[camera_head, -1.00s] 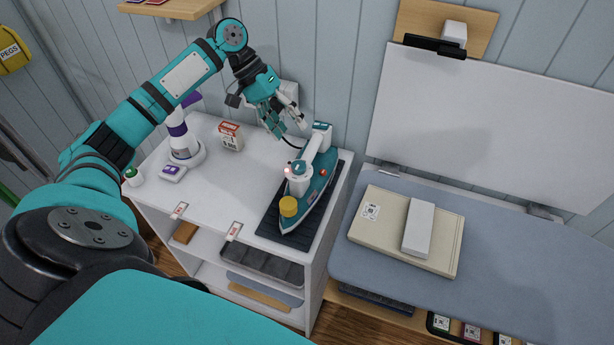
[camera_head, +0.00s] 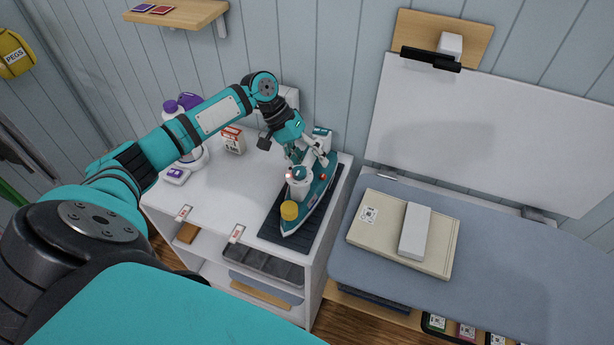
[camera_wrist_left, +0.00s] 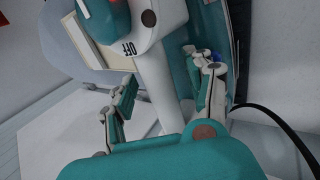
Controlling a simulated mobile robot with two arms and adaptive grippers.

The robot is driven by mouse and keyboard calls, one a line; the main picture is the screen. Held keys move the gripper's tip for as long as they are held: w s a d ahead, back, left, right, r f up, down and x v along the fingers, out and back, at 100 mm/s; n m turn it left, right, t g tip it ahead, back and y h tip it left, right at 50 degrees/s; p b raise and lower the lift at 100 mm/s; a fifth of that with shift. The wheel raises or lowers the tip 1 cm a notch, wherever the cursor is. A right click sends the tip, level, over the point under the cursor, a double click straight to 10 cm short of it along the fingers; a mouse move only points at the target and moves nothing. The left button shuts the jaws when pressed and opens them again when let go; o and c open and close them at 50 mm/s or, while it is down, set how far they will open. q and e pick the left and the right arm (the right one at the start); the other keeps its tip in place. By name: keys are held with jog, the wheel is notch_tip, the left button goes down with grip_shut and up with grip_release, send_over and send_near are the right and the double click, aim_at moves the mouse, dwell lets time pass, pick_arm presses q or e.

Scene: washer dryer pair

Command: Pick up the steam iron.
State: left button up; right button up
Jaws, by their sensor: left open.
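The teal and white steam iron (camera_head: 318,190) stands on a dark ribbed mat (camera_head: 273,228) on the white cabinet top, its yellow cap toward the front. My left gripper (camera_head: 307,160) is open at the iron's handle, pointing down. In the left wrist view the white handle (camera_wrist_left: 154,88) passes between the two spread fingers of my left gripper (camera_wrist_left: 165,88). I cannot tell whether either finger touches it. Part of the handle is hidden by the gripper in the head view. My right gripper is not in view.
An ironing board (camera_head: 500,270) at right bears a flat beige box (camera_head: 378,225). A dark cord (camera_wrist_left: 275,122) trails near the gripper.

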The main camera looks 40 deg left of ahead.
pick_arm(q)
grip_shut()
jog(key=shift+w+r, duration=0.1)
dwell(0.6)
jog(key=shift+r, duration=0.1)
